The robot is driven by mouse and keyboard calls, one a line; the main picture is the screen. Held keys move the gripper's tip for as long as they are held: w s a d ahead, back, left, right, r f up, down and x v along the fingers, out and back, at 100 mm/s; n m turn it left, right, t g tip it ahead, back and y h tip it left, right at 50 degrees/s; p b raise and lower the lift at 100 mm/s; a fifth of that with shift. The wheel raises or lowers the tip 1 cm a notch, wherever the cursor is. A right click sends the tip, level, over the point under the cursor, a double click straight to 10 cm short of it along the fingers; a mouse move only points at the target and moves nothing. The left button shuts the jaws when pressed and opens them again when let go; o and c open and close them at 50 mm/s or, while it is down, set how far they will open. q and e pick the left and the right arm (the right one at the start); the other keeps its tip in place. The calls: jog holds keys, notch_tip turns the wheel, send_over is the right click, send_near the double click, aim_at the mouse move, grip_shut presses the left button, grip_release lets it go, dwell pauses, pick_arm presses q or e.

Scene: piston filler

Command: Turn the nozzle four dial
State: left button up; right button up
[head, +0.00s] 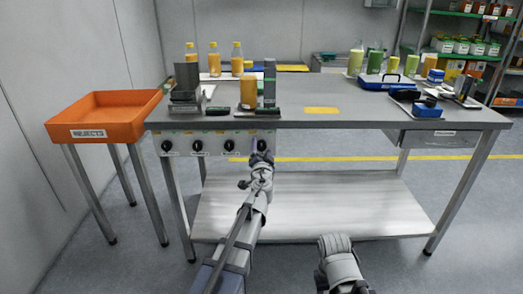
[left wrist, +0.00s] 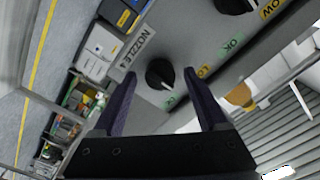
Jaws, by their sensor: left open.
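The nozzle four dial (left wrist: 160,73) is a round black knob with a pale pointer line, on the grey front panel beside a "NOZZLE 4" label (left wrist: 135,50). My left gripper (left wrist: 160,79) is open, with one dark finger on each side of the dial in the left wrist view. I see no clear contact. In the head view my left gripper (head: 262,158) is at the rightmost dial (head: 262,145) and partly covers it. My right arm's end (head: 337,247) is low at the front, away from the table; its jaws cannot be made out.
Other black dials (head: 197,146) sit in a row to the left on the panel. The workbench (head: 350,118) carries bottles, a filler stand and a blue case (head: 388,82). An orange rejects bin (head: 105,112) stands at left. A lower shelf (head: 340,205) lies beneath.

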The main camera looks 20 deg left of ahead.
pick_arm(q)
grip_shut()
dwell(0.6)
